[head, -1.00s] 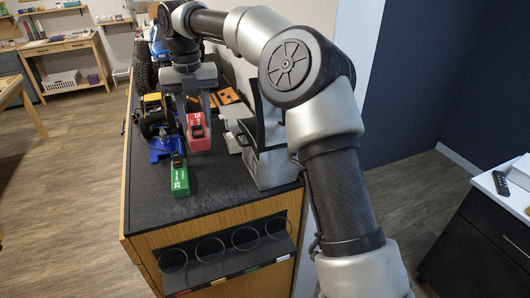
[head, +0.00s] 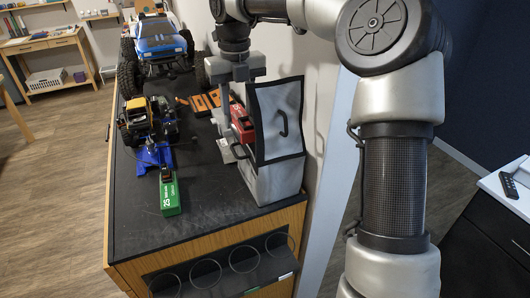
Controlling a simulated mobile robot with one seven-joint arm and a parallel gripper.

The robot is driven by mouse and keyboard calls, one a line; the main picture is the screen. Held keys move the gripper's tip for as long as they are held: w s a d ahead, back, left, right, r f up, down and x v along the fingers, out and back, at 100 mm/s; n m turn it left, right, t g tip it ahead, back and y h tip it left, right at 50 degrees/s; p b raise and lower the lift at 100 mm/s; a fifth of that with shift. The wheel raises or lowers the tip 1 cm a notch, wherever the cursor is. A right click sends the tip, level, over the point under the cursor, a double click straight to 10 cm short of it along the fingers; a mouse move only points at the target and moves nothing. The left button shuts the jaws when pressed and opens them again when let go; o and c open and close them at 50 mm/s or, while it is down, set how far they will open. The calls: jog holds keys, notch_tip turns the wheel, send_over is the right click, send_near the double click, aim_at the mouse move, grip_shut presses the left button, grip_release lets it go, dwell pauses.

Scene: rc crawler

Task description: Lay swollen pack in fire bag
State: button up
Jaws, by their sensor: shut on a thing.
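The swollen pack is a red block (head: 242,121) with a dark label, in the head view. My gripper (head: 238,126) is shut on it from above, with one grey finger on its near left side. The fire bag (head: 277,183) is a grey box-like bag with black trim, standing at the right edge of the bench top. Its flap (head: 280,115) stands raised and has a black handle. The pack is at the bag's left side, beside the flap and partly hidden by it. I cannot tell whether the pack is inside the mouth or above it.
A large blue truck (head: 160,45) stands behind. Orange parts (head: 203,103) lie near the wall. Ring holders (head: 244,258) line the bench front.

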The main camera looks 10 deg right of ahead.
jog(key=s+d, duration=0.2)
jog(key=d, duration=0.4)
jog(key=shift+d+f, duration=0.1)
jog(key=shift+f, duration=5.65)
jog(key=shift+w+f, duration=0.1)
jog(key=shift+f, duration=0.5)
jog(key=o, duration=1.3)
notch_tip(320, 180, up, 13)
jog(key=shift+r, duration=0.1)
